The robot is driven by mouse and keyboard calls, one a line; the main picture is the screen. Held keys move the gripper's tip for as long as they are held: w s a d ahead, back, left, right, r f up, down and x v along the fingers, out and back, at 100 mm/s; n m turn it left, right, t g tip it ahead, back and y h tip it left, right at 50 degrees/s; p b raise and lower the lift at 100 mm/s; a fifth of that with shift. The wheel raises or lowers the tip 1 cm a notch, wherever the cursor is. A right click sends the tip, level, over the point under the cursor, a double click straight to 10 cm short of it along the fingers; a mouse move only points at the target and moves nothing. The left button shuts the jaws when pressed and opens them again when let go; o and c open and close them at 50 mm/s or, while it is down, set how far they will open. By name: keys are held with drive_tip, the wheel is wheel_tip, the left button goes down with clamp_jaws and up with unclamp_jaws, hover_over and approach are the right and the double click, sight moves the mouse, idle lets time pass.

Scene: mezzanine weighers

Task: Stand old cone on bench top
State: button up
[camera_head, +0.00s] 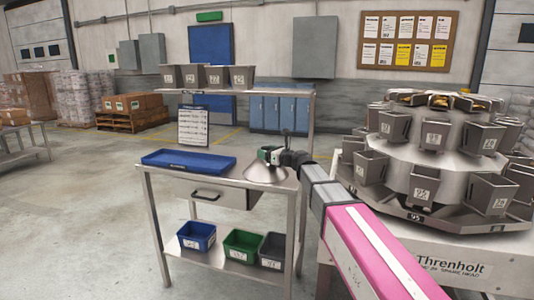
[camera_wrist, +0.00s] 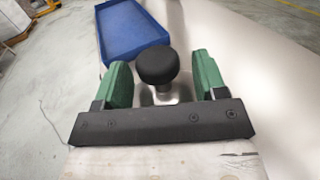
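The grey metal cone (camera_head: 265,174) is upright, wide end down, at the right end of the bench top (camera_head: 190,176). I cannot tell whether its rim touches the bench. My gripper (camera_head: 270,155) is at the cone's top. In the wrist view, a round black knob (camera_wrist: 157,65) on a short metal stem sits between the green fingers of my gripper (camera_wrist: 162,80). The fingers stand apart, with a visible gap at least on the right of the knob. My gripper hides part of the cone's top in the head view.
A blue tray (camera_head: 188,160) lies on the bench's left part; it also shows in the wrist view (camera_wrist: 130,30). Several grey bins (camera_head: 207,76) stand on the upper shelf. Blue, green and grey bins (camera_head: 241,244) are on the lower shelf. The weigher (camera_head: 435,160) stands close on the right.

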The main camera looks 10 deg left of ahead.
drive_tip(key=shift+r, duration=0.1)
drive_tip(key=v, duration=1.2)
